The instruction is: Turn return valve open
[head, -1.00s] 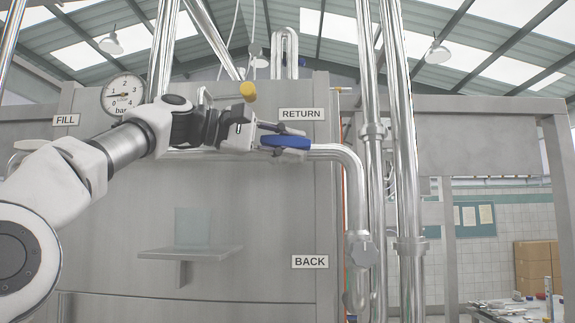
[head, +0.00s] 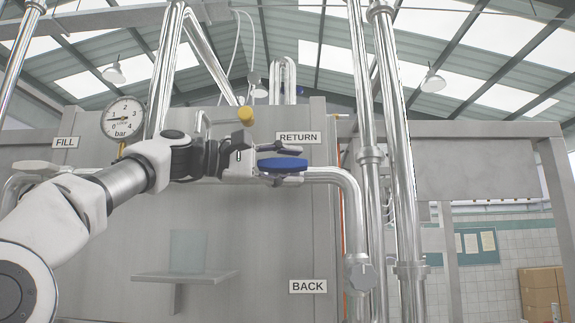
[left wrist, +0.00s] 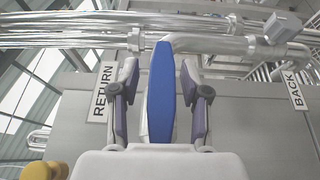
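The return valve's blue handle (head: 282,164) sits on a steel pipe just below the RETURN label (head: 298,137). It lies about level, along the pipe, in the head view. My left gripper (head: 281,166) is around the handle, with one finger above it and one below. In the left wrist view the blue handle (left wrist: 162,90) stands between the two fingers (left wrist: 161,95), with a gap on each side. The gripper is open. Part of the valve body is hidden behind the handle and fingers. My right gripper is not in view.
A yellow knob (head: 245,116) is just above my left gripper. A pressure gauge (head: 124,118) is at the left. Vertical steel pipes (head: 400,170) stand to the right. A shelf (head: 185,277) with a clear container is below, near the BACK label (head: 308,286).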

